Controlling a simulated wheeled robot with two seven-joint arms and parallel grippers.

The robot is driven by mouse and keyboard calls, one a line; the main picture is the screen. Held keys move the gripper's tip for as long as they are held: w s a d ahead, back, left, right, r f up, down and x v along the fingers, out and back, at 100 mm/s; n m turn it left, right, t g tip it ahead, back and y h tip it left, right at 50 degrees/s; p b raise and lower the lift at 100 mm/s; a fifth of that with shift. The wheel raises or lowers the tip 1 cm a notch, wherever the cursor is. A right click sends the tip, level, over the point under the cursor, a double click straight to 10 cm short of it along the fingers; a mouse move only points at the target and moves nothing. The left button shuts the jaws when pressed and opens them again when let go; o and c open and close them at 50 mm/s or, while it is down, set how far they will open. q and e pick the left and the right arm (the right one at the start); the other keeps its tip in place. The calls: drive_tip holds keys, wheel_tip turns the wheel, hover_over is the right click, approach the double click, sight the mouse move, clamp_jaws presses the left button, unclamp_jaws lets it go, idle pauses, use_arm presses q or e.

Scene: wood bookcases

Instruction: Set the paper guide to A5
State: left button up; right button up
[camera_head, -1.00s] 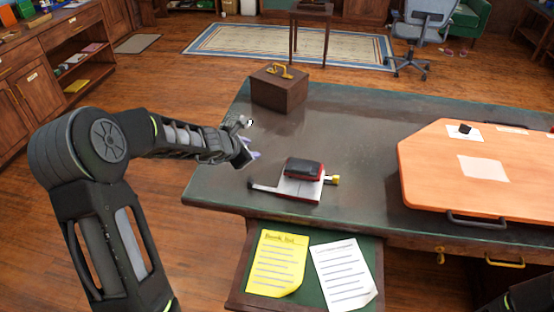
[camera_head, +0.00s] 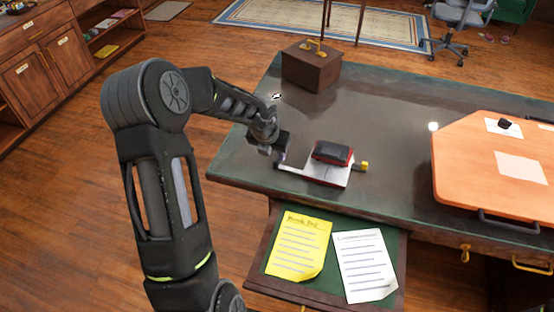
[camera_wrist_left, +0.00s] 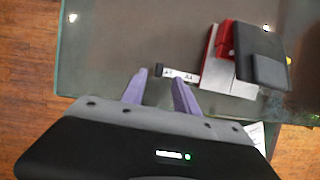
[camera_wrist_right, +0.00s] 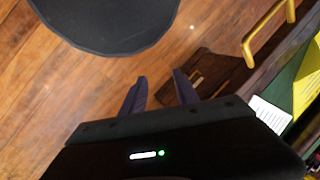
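A hole punch (camera_head: 338,176) with a white base and a black and red lever stands on the dark green desk, and it also shows in the left wrist view (camera_wrist_left: 230,78). Its white paper guide (camera_head: 291,169) sticks out to the left and ends in a small black stop. In the left wrist view the guide (camera_wrist_left: 181,75) carries black marks too small to read. My right gripper (camera_wrist_right: 158,88) is open and empty, away from the punch.
An open drawer below holds a yellow sheet (camera_head: 299,246) and a white sheet (camera_head: 364,265). A wooden box (camera_head: 311,68) stands at the back left of the desk (camera_head: 390,110). An orange board (camera_head: 480,165) lies at the right.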

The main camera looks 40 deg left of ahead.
sight(277, 159)
use_arm(q)
drive_tip(key=x, duration=0.6)
drive_tip(key=shift+w+f, duration=0.2)
clamp_jaws()
idle(1.2)
